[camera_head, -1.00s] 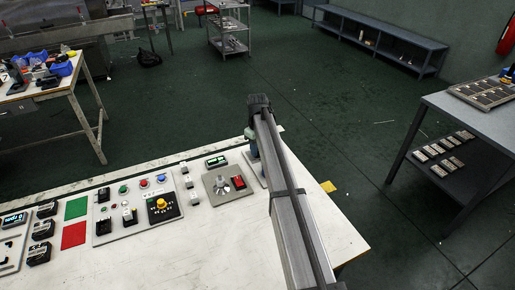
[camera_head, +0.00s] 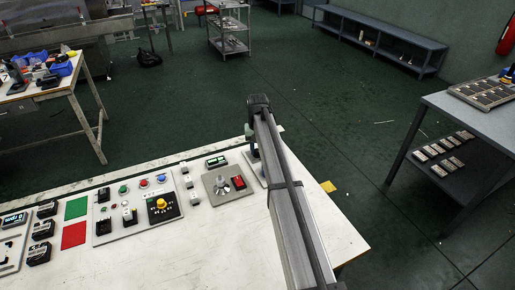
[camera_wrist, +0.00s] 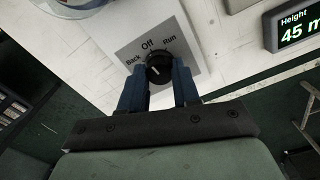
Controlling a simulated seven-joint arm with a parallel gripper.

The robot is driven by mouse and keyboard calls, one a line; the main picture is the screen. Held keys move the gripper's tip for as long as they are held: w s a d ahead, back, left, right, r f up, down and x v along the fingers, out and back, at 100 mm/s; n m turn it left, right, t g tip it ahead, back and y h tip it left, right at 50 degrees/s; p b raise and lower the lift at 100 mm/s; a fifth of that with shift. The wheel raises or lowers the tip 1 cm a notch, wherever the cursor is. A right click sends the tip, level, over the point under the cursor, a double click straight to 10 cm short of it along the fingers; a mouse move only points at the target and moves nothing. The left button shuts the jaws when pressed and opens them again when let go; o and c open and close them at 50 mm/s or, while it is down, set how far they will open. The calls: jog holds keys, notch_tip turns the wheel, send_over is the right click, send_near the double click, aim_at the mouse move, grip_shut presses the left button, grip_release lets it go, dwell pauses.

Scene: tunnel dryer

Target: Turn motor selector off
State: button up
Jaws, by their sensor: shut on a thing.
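The motor selector (camera_wrist: 157,64) is a round black knob with a small white mark, on a grey plate (camera_wrist: 185,48) lettered Back, Off and Run. Off stands at the middle, between Back and Run. My gripper (camera_wrist: 160,77) has its two blue fingers on either side of the knob and is shut on it. Part of the knob is hidden between the fingers, and I cannot tell for sure which word the mark lines up with. In the head view the arm hides the knob; only part of its plate (camera_head: 250,159) shows at the panel's right end.
A green "Height" display (camera_wrist: 296,27) is at upper right in the wrist view. On the white bench (camera_head: 215,245), a grey plate (camera_head: 216,192) with a lever and a red switch lies left of my arm.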

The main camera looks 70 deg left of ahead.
aim_at(257, 150)
jog(key=shift+m, duration=0.6)
jog(key=o, duration=1.1)
jog(key=shift+c, duration=0.2)
notch_tip(257, 150, up, 14)
jog(key=shift+f, duration=0.1)
dwell(0.4)
